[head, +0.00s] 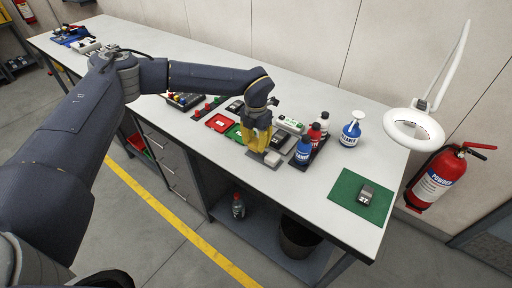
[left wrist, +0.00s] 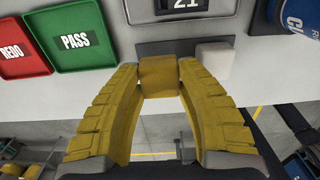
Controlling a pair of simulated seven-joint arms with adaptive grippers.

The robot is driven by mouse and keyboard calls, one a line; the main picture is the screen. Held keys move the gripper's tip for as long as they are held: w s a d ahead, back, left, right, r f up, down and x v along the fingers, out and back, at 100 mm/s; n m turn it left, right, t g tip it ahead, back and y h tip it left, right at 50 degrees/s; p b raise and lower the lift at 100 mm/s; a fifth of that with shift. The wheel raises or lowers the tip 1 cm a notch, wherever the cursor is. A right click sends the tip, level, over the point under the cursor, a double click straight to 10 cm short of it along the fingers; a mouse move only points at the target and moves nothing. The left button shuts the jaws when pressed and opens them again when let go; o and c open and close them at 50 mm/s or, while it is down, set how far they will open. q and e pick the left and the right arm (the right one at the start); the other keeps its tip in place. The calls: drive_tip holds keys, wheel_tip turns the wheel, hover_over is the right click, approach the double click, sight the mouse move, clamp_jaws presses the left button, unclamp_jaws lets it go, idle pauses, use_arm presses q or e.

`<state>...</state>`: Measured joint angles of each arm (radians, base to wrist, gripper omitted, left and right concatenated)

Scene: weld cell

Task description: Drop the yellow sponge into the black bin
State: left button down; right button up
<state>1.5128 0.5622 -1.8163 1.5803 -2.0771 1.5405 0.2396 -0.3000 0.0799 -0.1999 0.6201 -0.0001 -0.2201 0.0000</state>
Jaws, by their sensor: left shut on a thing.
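My left gripper (head: 262,148) has yellow padded fingers and hangs over the front part of the bench. In the left wrist view the left gripper (left wrist: 160,78) is shut on the yellow sponge (left wrist: 160,74), a small block between the fingertips. In the head view the sponge is hard to tell from the yellow fingers. The black bin (head: 298,238) stands below the bench top at the right, to the right of and lower than the gripper. Its upper part is partly hidden by the bench edge. My right gripper is not in view.
A white block (head: 272,158) lies close to the gripper. Blue and red bottles (head: 304,150) stand just to the right. A red tray (head: 221,122) and a green tray (left wrist: 80,40) lie to the left. A green mat (head: 350,198) lies near the bench's right end.

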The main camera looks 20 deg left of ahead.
sight(256, 142)
use_arm(q)
drive_tip(key=shift+f, duration=1.25)
drive_tip(key=shift+f, duration=0.1)
drive_tip(key=c, duration=1)
unclamp_jaws()
drive_tip(key=shift+o, duration=0.2)
drive_tip(key=shift+f, duration=0.1)
wheel_tip(256, 142, up, 17)
drive_tip(key=shift+f, duration=0.2)
drive_tip(key=shift+o, duration=1)
drive_tip(key=shift+s+r, duration=0.1)
drive_tip(key=shift+r, duration=0.35)
